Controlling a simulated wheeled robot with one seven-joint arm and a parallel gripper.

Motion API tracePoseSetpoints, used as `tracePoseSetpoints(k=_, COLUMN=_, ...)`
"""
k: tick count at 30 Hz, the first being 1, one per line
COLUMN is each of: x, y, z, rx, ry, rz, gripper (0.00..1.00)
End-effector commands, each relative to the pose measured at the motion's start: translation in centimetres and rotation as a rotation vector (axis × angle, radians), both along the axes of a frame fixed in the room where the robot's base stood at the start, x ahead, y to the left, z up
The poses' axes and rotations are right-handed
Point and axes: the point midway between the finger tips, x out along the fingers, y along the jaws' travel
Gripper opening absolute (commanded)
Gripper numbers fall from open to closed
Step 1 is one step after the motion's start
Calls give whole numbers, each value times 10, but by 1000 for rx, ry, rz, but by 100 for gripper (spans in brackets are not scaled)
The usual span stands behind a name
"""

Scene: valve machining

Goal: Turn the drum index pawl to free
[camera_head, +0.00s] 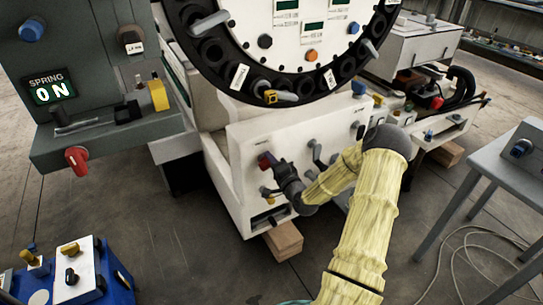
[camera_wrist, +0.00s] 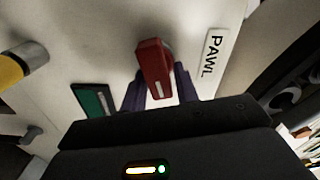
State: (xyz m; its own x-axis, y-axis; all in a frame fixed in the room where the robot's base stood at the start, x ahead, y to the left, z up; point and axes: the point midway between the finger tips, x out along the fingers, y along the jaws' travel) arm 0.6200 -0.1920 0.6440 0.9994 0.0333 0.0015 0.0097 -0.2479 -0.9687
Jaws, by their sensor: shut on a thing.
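The pawl knob is a red handle with a white mark; in the wrist view (camera_wrist: 153,62) it sits beside a white plate reading PAWL (camera_wrist: 214,54). In the head view the red knob (camera_head: 263,159) is on the front of the white machine cabinet (camera_head: 245,140), below the black drum (camera_head: 225,75). My gripper (camera_head: 274,166) reaches it from the right. In the wrist view my gripper (camera_wrist: 158,84) has its two dark fingers on either side of the handle, shut on it. A green indicator window (camera_wrist: 91,100) lies left of the knob; its text is unreadable.
Grey levers (camera_head: 318,154) and other knobs are close to my wrist on the cabinet. A grey control box (camera_head: 95,75) with a SPRING ON display stands at left. A blue box (camera_head: 115,280) is at lower left, a grey table (camera_head: 505,165) at right.

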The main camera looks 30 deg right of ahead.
Motion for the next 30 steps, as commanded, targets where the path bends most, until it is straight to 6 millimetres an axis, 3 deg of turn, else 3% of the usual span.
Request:
tracePoseSetpoints(k=12, x=-3, y=2, z=-8, rx=241, ry=23, rz=5, gripper=7)
tracePoseSetpoints(k=28, x=-2, y=2, z=-10, rx=270, ry=25, rz=6, gripper=7)
tracePoseSetpoints(k=29, x=-2, y=2, z=-10, rx=269, ry=25, rz=6, gripper=34)
tracePoseSetpoints(k=30, x=-2, y=2, z=-10, rx=269, ry=25, rz=6, gripper=42)
